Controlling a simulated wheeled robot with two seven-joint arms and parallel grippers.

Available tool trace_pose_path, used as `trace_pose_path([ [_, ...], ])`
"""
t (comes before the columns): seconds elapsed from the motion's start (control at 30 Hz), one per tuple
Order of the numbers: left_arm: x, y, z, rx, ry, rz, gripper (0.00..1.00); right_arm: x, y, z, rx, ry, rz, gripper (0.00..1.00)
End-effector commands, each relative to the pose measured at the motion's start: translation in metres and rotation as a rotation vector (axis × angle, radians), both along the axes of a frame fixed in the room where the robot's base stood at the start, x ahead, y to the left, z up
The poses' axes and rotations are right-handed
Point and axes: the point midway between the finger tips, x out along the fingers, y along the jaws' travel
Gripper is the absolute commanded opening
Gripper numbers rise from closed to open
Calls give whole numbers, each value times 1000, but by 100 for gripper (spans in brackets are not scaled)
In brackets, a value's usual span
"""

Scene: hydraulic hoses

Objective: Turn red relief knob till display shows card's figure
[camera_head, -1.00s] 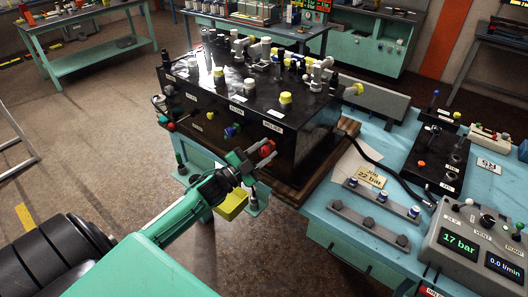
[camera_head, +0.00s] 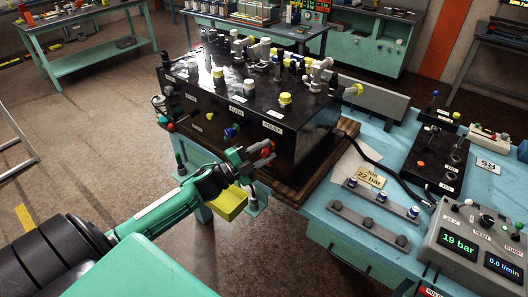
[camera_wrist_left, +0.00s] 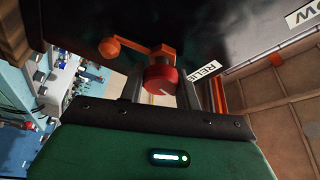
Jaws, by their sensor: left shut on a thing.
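The red relief knob (camera_wrist_left: 160,78) sits on the front face of the black hydraulic block (camera_head: 314,133), beside the RELIEF label (camera_wrist_left: 201,73). My left gripper (camera_head: 262,154) is shut on this knob, with one finger on each side of it in the left wrist view (camera_wrist_left: 160,90). In the head view the fingers partly cover the knob. The card (camera_head: 370,177) on the bench reads 22 bar. The green display (camera_head: 459,243) on the grey console reads 19 bar. My right gripper is not in view.
An orange lever with a round end (camera_wrist_left: 110,47) is close to the knob in the wrist view. A yellow bin (camera_head: 231,204) hangs below my left gripper. The blue bench (camera_head: 330,205) carries a grey rail and a second display (camera_head: 503,267) reading 0.0 l/min.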

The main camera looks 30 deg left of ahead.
Motion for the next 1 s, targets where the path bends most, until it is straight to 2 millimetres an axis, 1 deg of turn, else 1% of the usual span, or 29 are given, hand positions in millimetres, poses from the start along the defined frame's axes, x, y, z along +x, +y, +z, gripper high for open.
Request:
trace_pose_path([
  [0.1,0,0,-1,0,1,-1,11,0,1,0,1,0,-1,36],
  [0.13,0,0,-1,-1,2,-1,37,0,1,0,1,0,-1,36],
  [0.2,0,0,-1,-1,2,-1,51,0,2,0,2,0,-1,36],
  [0.23,0,0,-1,-1,2,-1,55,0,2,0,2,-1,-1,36],
  [0.5,0,0,-1,-1,0,0,55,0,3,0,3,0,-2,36],
  [0.63,-5,3,-3,0,2,0,55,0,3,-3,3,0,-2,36],
  [0.77,-17,8,-8,0,2,0,55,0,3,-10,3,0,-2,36],
  [1.0,-49,22,-14,0,4,-1,55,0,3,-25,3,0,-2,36],
])
